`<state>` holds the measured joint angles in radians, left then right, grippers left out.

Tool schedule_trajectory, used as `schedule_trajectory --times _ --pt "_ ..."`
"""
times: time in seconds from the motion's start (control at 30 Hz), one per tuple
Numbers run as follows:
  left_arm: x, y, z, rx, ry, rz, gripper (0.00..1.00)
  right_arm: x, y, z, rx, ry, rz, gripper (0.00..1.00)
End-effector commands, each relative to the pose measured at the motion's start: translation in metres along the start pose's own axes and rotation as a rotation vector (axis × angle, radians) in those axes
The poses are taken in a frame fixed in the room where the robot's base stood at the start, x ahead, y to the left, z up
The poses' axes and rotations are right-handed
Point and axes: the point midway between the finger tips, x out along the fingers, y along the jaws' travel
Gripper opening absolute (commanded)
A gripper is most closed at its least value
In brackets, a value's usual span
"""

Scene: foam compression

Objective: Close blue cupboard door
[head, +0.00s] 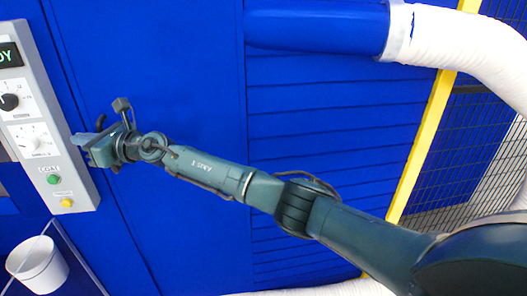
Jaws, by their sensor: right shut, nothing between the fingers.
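The blue cupboard door (190,60) is a tall flat blue panel in the middle left of the head view. A dark seam runs along its left side, beside the control panel. I cannot tell whether the door is fully shut. My right arm reaches in from the lower right across the front of the door. My right gripper (88,145) is shut and empty, at the door's left edge near the control panel. I cannot tell whether it touches the door. My left gripper is not in view.
A grey control panel (50,125) with knobs and green and yellow buttons stands at the left. A white bucket (38,265) is at the lower left. A white hose (460,45) joins a blue pipe (315,27) at the upper right. A yellow post (425,145) and mesh fence stand at the right.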

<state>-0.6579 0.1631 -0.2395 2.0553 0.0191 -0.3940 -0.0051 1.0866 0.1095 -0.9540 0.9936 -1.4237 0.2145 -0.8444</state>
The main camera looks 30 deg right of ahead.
Motion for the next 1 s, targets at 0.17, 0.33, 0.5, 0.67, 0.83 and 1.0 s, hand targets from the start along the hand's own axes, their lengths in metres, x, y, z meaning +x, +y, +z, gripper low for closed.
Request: schedule_trajectory --times 0.17,0.33,0.5,0.67,0.83,1.0 --pt "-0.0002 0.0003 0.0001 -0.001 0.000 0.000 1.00 -0.0006 -0.0001 -0.0003 0.000 0.001 0.001 0.00" --pt "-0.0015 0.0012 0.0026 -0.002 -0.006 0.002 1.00 -0.0006 0.0000 -0.0004 0.000 0.001 0.001 0.00" --pt "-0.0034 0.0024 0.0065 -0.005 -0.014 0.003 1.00 -0.0006 0.0000 -0.0004 0.000 0.001 0.001 0.00" --pt "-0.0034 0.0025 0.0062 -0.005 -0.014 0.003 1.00 -0.0006 0.0000 -0.0003 0.000 0.001 0.001 0.00" --pt "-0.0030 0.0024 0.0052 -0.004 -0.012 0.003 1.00 -0.0006 0.0001 -0.0003 0.000 0.000 0.001 0.00" --pt "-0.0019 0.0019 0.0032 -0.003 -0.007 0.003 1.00 -0.0010 -0.0004 -0.0003 0.000 0.000 0.001 0.00"
